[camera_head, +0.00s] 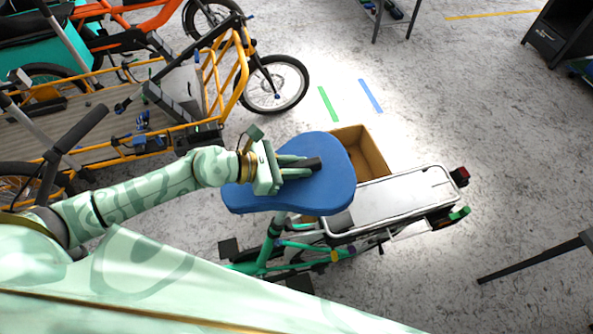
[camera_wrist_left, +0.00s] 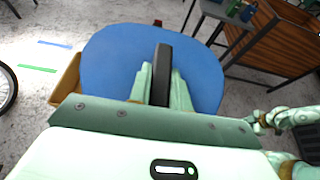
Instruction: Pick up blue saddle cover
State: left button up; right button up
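The blue saddle cover (camera_head: 335,190) lies flat over the seat of a green bike (camera_head: 268,245). It also fills the middle of the left wrist view (camera_wrist_left: 110,70). A black raised strip (camera_wrist_left: 162,70) stands on its top. My left gripper (camera_head: 303,166) is over the cover, its fingers on either side of this strip. I cannot tell whether they press on it. The gripper hides part of the cover. In the left wrist view a pale green arm of mine shows at the right edge, its gripper (camera_wrist_left: 260,122) small and unclear.
An open cardboard box (camera_head: 375,155) sits just behind the saddle, beside the bike's white rear rack (camera_head: 405,198). A yellow-framed cargo bike (camera_head: 215,85) stands at the left. A dark table edge (camera_head: 535,258) juts in at the right. Bare floor lies right of the bike.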

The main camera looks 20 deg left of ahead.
pick_arm(q)
grip_shut()
